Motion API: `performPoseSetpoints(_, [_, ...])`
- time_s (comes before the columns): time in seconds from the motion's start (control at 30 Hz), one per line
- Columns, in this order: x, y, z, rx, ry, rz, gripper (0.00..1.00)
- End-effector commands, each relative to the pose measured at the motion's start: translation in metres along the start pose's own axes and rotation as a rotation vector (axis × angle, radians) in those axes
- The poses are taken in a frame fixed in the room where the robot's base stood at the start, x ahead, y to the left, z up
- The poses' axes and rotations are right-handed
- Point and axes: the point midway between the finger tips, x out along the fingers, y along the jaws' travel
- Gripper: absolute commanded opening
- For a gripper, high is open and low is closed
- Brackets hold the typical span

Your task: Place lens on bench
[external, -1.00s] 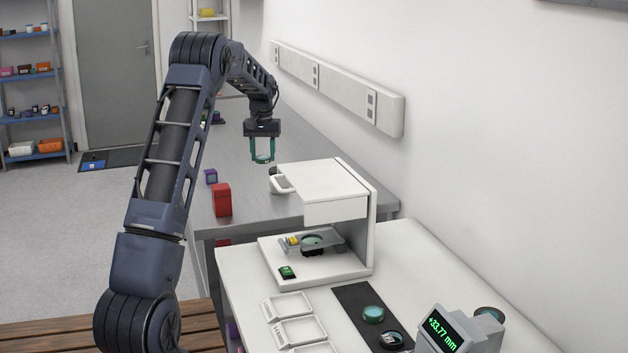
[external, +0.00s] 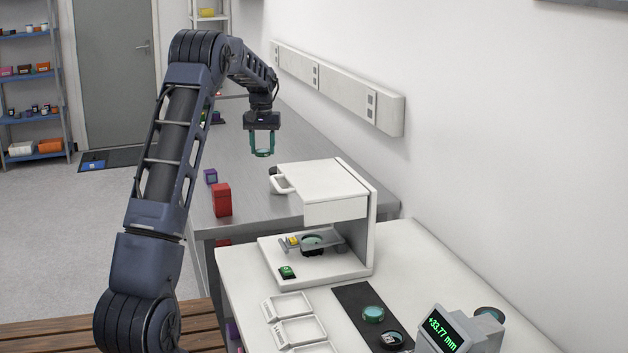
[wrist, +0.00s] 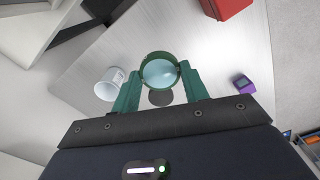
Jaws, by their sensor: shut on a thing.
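My gripper (external: 262,152) is shut on a round lens (wrist: 159,72) with a dark green rim. In the wrist view the lens sits between the two green fingertips, above the grey metal bench (wrist: 215,60), with a dark shadow on the bench below it. In the external view the lens (external: 262,153) shows small and low between the fingers, apart from the bench top (external: 262,213).
On the bench are a red container (external: 221,200), a small purple block (external: 211,177) and a white mug (wrist: 110,84). A white interferometer housing (external: 322,178) stands on the near white table (external: 420,255). Bare bench lies around the lens.

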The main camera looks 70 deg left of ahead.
Motion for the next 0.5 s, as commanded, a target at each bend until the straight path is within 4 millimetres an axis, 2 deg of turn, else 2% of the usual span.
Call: performPoseSetpoints(0.5, [0.084, 0.000, 0.001, -0.001, -0.002, 0.000, 0.21])
